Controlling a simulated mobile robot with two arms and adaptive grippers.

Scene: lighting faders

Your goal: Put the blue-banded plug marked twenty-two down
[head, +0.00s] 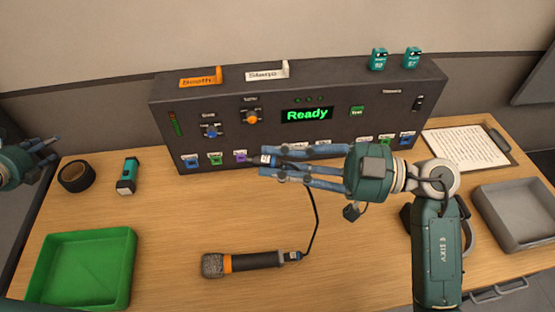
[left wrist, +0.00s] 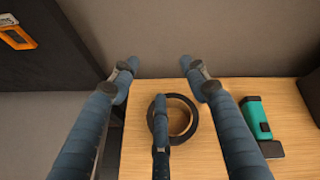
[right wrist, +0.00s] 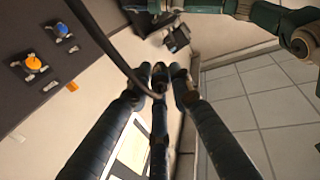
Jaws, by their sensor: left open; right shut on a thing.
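My right gripper (head: 270,166) is shut on a plug (head: 266,159) in front of the dark panel, above the table. A small light label and a blue part show on the plug; its number is too small to read. In the right wrist view the fingertips (right wrist: 160,78) close on the plug's dark end, and a black cable runs to it. In the head view the cable (head: 315,215) hangs down to the microphone (head: 240,262) lying on the table. My left gripper (head: 45,153) is open and empty at the far left; it shows open in the left wrist view (left wrist: 160,78).
The dark panel (head: 285,92) with a lit "Ready" display stands at the back, with coloured sockets along its lower edge. A green tray (head: 128,262) is front left, a grey tray (head: 490,215) right. A black tape roll (head: 76,176) and teal torch (head: 127,176) stand left.

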